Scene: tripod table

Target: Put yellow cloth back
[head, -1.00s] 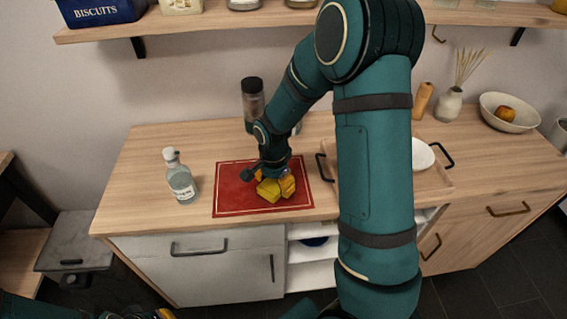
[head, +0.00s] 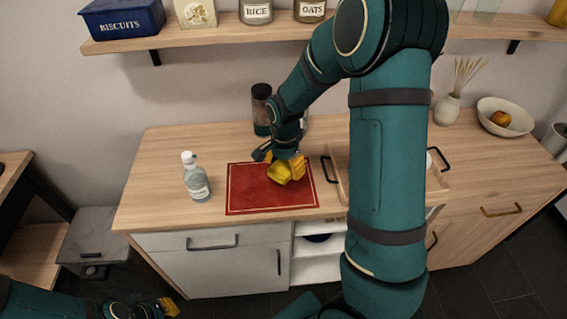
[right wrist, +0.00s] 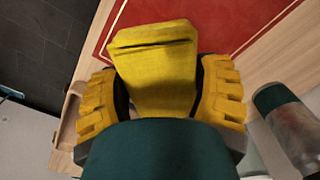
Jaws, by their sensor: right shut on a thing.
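My right gripper (head: 286,166) is shut on the yellow cloth (head: 283,174) over the red mat. In the right wrist view the cloth (right wrist: 155,75) sits folded between the two yellow-padded fingers of the right gripper (right wrist: 160,95). Part of it is hidden by my own wrist. The red mat (head: 250,200) lies on the wooden counter. My left gripper (head: 168,307) is at the bottom left edge, far from the cloth, seen small and partly cut off.
A clear bottle (head: 196,180) stands left of the mat and a dark-capped jar (head: 262,110) behind it. A wooden tray (head: 338,185) with black handles is to the right, partly hidden by my arm. A shelf (head: 220,38) hangs above.

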